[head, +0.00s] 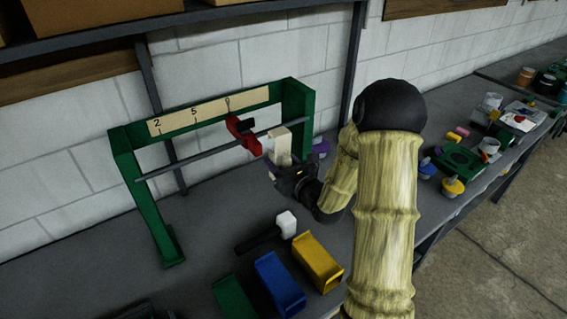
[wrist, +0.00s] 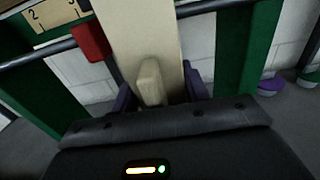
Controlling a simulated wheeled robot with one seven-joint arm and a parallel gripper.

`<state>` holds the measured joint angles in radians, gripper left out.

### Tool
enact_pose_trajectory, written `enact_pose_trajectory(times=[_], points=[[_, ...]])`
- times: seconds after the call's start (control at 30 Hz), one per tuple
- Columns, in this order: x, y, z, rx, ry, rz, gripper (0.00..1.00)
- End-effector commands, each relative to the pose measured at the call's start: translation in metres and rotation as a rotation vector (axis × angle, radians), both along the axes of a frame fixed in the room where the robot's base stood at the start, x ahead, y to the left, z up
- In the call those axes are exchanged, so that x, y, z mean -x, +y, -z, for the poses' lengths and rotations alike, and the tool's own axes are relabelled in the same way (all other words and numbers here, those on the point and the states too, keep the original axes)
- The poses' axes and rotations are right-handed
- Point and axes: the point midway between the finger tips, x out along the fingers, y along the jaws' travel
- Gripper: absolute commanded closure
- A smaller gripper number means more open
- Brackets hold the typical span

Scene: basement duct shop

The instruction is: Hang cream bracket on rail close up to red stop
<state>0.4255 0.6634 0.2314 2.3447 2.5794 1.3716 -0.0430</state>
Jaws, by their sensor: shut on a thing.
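The cream bracket (head: 279,143) is upright at the grey rail (head: 205,157), just right of the red stop (head: 243,135) in the head view. My gripper (head: 285,175) is shut on the lower part of the bracket. The rail (wrist: 40,54) runs behind the stop. Whether the bracket's hook rests on the rail is hidden.
A green frame (head: 150,200) with a numbered scale (head: 190,117) carries the rail. A hammer with a white head (head: 287,224) and green, blue (head: 278,283) and yellow (head: 318,262) bins lie in front. Purple-and-white pieces (head: 321,148) stand right of the frame.

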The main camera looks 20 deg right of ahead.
Motion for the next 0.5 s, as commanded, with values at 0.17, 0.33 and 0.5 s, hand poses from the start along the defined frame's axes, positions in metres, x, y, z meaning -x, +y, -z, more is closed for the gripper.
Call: enact_pose_trajectory(times=[0.17,0.33,0.5], points=[[-0.011,0.004,-0.002,-0.001,-0.003,-0.001,0.83],[-0.022,0.008,-0.002,-0.001,-0.002,-0.003,0.83],[-0.032,0.011,-0.002,-0.002,-0.002,-0.001,0.83]])
